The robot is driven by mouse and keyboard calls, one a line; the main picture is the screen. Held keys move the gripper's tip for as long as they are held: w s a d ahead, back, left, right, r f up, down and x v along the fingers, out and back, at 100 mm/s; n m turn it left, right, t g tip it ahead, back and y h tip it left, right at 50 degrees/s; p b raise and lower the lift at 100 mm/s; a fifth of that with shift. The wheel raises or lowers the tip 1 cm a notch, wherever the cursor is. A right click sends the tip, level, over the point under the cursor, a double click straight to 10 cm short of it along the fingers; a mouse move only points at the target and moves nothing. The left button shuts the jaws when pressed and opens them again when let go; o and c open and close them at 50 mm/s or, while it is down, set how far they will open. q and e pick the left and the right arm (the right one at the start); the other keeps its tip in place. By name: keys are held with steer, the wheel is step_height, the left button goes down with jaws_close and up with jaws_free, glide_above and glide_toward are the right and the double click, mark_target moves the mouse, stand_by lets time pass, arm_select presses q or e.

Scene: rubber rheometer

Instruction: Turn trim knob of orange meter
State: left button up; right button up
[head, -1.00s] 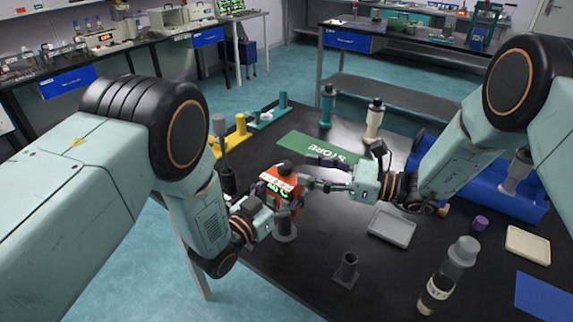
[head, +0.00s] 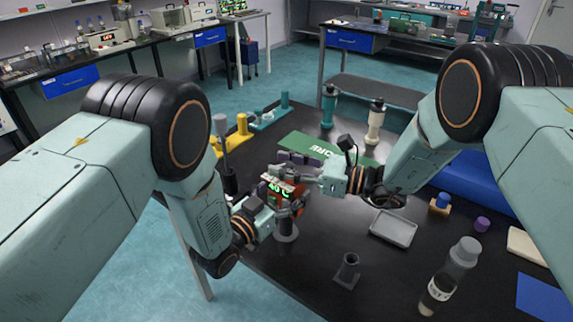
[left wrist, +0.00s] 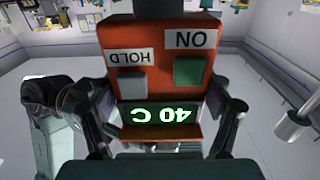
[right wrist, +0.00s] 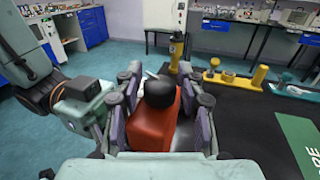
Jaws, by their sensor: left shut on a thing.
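The orange meter (head: 271,190) is held between the fingers of my left gripper (head: 282,203). In the left wrist view, the meter (left wrist: 155,65) shows upside-down ON and HOLD labels, a green button, a grey button and a lit "40 C" display. Its black trim knob (right wrist: 160,92) sits on top in the right wrist view. My right gripper (right wrist: 160,108) has its fingers spread on both sides of the knob and the orange top, with visible gaps at the knob. In the head view, the right gripper (head: 291,170) covers the knob.
A grey stand (head: 286,230) is just below the meter. The green STORE mat (head: 335,150) lies behind. Bare black table lies in front.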

jaws_close()
steer(key=shift+m+t, duration=0.4)
steer(key=shift+t, duration=0.2)
steer(key=shift+o, duration=1.9)
jaws_free()
steer(key=v, duration=1.2)
steer(key=shift+r, duration=0.2)
